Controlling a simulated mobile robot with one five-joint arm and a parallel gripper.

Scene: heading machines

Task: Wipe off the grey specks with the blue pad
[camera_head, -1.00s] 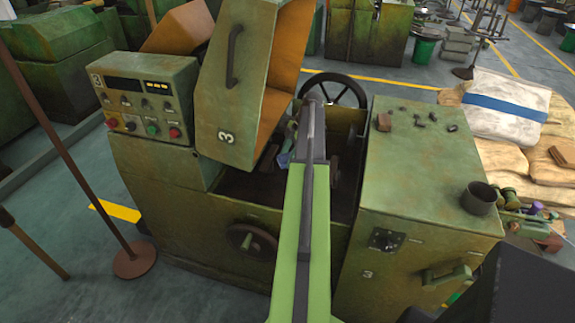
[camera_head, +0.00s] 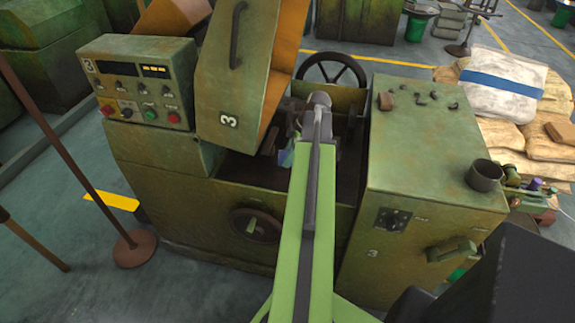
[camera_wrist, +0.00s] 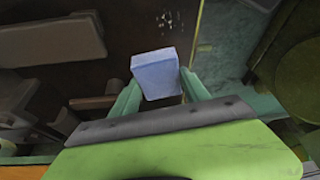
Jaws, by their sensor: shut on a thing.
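The blue pad (camera_wrist: 156,72) is a small light-blue block in the wrist view. My gripper (camera_wrist: 160,90) is shut on it, with one green finger at each side. The grey specks (camera_wrist: 201,32) are small pale marks on the dark brown surface beyond the pad, up and to its right in the wrist view. The pad looks apart from them; its height over the surface is hard to tell. In the head view a bit of the pad (camera_head: 287,157) shows left of my arm, inside the machine's open bay. My arm hides the rest there, and the specks do not show.
The green machine's raised cover (camera_head: 240,85) stands left of my arm. The cabinet (camera_head: 425,150) on the right carries a dark cup (camera_head: 483,176) and small loose parts. A handwheel (camera_head: 332,70) is behind the bay. A brown stand (camera_head: 135,248) is at the left.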

